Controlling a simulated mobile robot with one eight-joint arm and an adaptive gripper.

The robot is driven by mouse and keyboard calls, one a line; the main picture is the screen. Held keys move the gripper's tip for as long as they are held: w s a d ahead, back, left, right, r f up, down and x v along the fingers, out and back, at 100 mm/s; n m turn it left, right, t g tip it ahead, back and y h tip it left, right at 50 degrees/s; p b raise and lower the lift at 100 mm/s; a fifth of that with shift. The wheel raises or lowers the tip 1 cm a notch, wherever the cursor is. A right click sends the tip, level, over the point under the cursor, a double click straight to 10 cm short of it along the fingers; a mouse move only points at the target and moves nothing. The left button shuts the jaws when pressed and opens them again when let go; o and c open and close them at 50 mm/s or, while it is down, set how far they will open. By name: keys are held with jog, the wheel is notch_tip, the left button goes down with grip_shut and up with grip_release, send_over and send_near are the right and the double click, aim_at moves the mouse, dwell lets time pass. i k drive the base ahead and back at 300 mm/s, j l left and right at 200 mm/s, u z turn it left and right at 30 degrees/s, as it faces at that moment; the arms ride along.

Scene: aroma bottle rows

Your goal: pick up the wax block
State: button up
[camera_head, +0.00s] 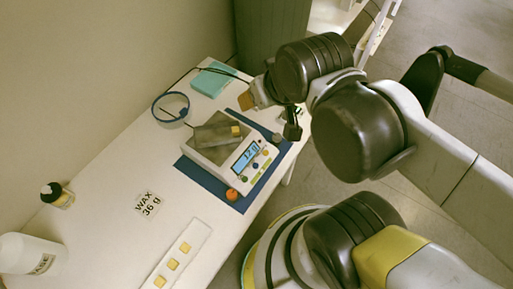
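Small yellow wax blocks (173,264) lie in a row on a white strip tray (198,236) at the bottom of the table. My gripper (271,112) is above the table just beyond the scale, to the upper right of that block. Its two finger ends stand well apart, a tan one at left and a dark one at right. I see nothing held between them. My arm hides part of the gripper.
A blue mat (187,168) lies under the scale, with an orange ball (232,195) by its front edge. A "WAX 36 g" card (148,205), a white BASE bottle (33,254), a small dark-capped bottle (57,195), a blue ring (170,106) and a teal pad (213,79) stand around.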

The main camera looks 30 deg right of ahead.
aim_at(185, 247)
jog(key=u, duration=1.85)
